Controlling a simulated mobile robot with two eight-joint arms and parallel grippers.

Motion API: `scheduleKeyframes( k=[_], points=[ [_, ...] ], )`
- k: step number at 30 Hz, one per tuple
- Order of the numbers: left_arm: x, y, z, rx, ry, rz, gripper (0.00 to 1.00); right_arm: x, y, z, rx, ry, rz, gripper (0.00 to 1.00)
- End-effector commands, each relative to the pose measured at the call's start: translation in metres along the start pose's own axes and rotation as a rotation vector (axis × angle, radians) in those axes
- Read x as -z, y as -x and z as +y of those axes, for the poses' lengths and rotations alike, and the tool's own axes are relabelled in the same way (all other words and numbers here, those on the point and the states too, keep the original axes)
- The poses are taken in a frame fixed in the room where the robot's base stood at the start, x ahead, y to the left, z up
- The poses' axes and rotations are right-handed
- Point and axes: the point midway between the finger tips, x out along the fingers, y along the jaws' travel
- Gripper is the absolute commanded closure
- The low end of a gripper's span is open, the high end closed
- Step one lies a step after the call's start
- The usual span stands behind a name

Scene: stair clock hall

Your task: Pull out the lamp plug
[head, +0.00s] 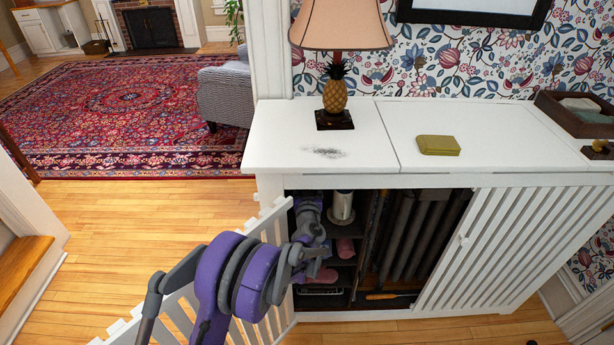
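The lamp (335,98) has a pineapple-shaped base and a peach shade, and stands on the white cabinet top (285,130). I see no plug or cord. My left arm comes in from the bottom left and reaches into the open left part of the cabinet. My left gripper (309,207) is inside, close under the top at the left side. Its fingers are too small and covered to tell whether they are open or hold anything. My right gripper is not in view.
The slatted left door (265,235) stands swung out beside my arm; the right slatted door (520,240) covers the right part. Inside are a pale cylinder (341,207), pink items (345,248) and dark radiator pipes (410,235). A yellow-green box (438,145) lies on top.

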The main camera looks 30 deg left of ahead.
Motion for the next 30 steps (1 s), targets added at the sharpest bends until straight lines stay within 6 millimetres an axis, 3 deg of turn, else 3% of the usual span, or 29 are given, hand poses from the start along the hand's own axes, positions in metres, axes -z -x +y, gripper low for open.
scheduleKeyframes(
  k=[1, 12, 30],
  points=[
    [-0.0001, 0.0, 0.0, 0.0, 0.0, 0.0, 0.36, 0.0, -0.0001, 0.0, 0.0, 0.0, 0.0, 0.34],
    [0.0, -0.0001, 0.0, 0.0, 0.0, 0.0, 1.0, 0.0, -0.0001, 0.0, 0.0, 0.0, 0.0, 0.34],
    [0.0001, -0.0001, -0.0001, 0.0, 0.0, 0.0, 1.0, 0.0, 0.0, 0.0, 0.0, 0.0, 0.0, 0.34]
  ],
)
